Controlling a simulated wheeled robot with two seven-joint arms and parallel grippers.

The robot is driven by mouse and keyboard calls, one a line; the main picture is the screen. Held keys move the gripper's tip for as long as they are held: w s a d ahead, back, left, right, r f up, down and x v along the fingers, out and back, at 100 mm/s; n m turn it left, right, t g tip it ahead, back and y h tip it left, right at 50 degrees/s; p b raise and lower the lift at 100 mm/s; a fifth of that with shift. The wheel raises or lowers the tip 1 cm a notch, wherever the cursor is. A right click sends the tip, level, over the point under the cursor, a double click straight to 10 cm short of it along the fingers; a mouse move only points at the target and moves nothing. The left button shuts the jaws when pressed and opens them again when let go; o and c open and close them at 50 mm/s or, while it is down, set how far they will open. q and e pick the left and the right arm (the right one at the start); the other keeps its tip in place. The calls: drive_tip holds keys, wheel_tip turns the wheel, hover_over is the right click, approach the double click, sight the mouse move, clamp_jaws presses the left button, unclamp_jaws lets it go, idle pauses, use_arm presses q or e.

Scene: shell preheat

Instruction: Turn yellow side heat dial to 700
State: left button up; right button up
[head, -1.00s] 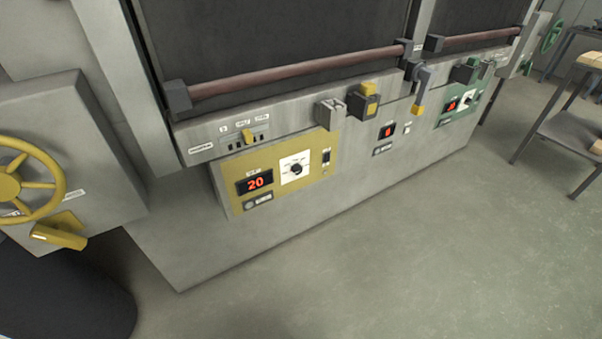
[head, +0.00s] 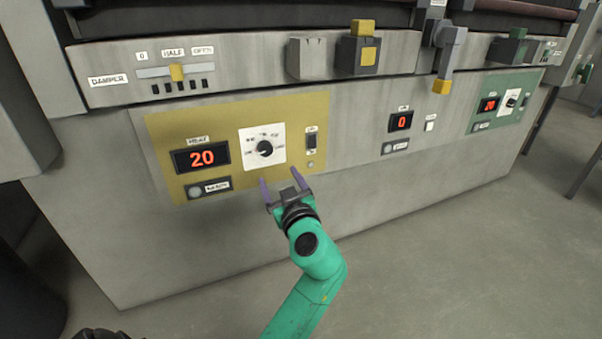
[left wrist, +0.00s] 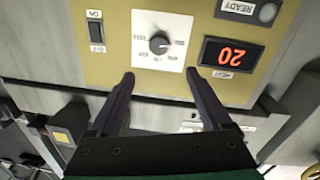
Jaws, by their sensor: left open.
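The yellow panel (head: 226,115) carries a black round heat dial (head: 264,148) on a white scale plate. The dial's pointer faces left of the plate in the head view; the scale numbers are too small to read. The red heat display (head: 201,158) reads 20. My left gripper (head: 284,184) is open and empty, just below and in front of the dial, apart from it. In the left wrist view, upside down, the dial (left wrist: 159,43) shows beyond and between the two open fingers (left wrist: 160,82).
A rocker switch (head: 311,137) sits right of the dial. The damper slider (head: 177,72) and a yellow-grey block (head: 363,48) are above. A handle with a yellow tip (head: 446,60) hangs to the right, and a green panel (head: 497,103) is farther right. The floor in front is clear.

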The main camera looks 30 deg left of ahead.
sight(266, 150)
use_arm(q)
drive_tip(key=x, duration=1.4)
drive_tip(key=shift+w+a+f+b, duration=0.1)
drive_tip(key=shift+f+b, duration=0.05)
drive_tip(key=shift+b, duration=0.15)
clamp_jaws()
